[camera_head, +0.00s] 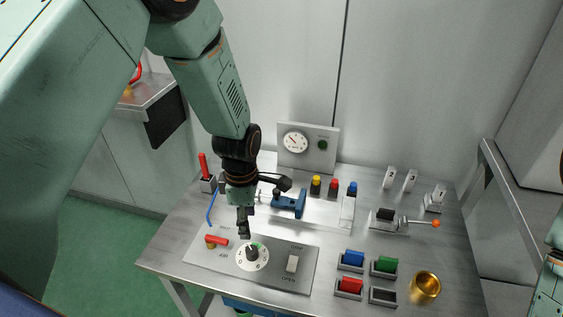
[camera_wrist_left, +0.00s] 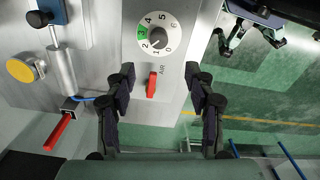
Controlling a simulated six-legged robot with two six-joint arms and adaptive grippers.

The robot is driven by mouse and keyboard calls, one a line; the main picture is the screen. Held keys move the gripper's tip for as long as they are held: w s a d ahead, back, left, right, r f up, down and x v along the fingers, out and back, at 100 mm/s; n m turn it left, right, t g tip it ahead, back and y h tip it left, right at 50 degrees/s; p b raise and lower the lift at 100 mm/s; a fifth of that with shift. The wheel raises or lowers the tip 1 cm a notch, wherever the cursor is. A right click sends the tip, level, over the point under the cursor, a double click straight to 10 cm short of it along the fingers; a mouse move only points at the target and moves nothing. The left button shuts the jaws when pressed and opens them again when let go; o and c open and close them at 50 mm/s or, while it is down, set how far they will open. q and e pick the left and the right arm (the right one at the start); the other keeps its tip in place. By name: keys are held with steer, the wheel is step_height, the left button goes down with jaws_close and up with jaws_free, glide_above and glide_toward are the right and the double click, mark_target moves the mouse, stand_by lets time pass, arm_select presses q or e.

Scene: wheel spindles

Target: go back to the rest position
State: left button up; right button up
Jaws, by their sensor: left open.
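My left gripper (camera_head: 244,229) reaches down from the upper left and hangs over the metal table near the dial panel. In the left wrist view its fingers (camera_wrist_left: 160,74) are spread apart, with nothing held between them. The white numbered dial (camera_head: 252,257) with a dark knob lies just below the gripper; it also shows in the left wrist view (camera_wrist_left: 159,36). A red handle (camera_head: 216,239) on the panel sits to the left of the dial. In the left wrist view the red handle (camera_wrist_left: 152,84) appears between the fingers. My right gripper is out of view.
A gauge panel (camera_head: 308,147) stands at the table's back. A blue clamp (camera_head: 290,204), black, red, blue and yellow knobs, and a lever with an orange tip (camera_head: 436,224) are to the right. Colored blocks in trays and a brass cup (camera_head: 425,287) occupy the front right.

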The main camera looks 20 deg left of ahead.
arm_select(q)
steer(key=f+m+t, duration=0.1)
steer(key=m, duration=0.3)
steer(key=f+m+t, duration=0.1)
steer(key=f+m, duration=0.1)
steer(key=m, duration=0.1)
steer(key=s+f+m+t+b, duration=0.1)
steer(key=m, duration=0.3)
steer(key=shift+f+m, duration=0.2)
steer(key=shift+m, duration=0.1)
steer(key=s+f+m+b, duration=0.1)
steer(key=s+f+m, duration=0.1)
steer(key=s+f+m+b, duration=0.1)
steer(key=s+f+m, duration=0.1)
steer(key=s, duration=0.1)
steer(key=s+f+m+b, duration=0.1)
steer(key=s+f, duration=0.1)
steer(key=s, duration=0.1)
steer(key=shift+s+f+m, duration=0.15)
steer(key=shift+f+m, duration=0.25)
steer(key=s+f+m+g+b, duration=0.1)
steer(key=s+f, duration=0.3)
steer(key=s, duration=0.5)
steer(key=s+f+m+g+b, duration=0.2)
steer(key=s+f+b, duration=0.2)
steer(key=s, duration=0.6)
steer(key=shift+f, duration=0.65)
steer(key=shift+s+a, duration=0.1)
steer(key=shift+s, duration=0.05)
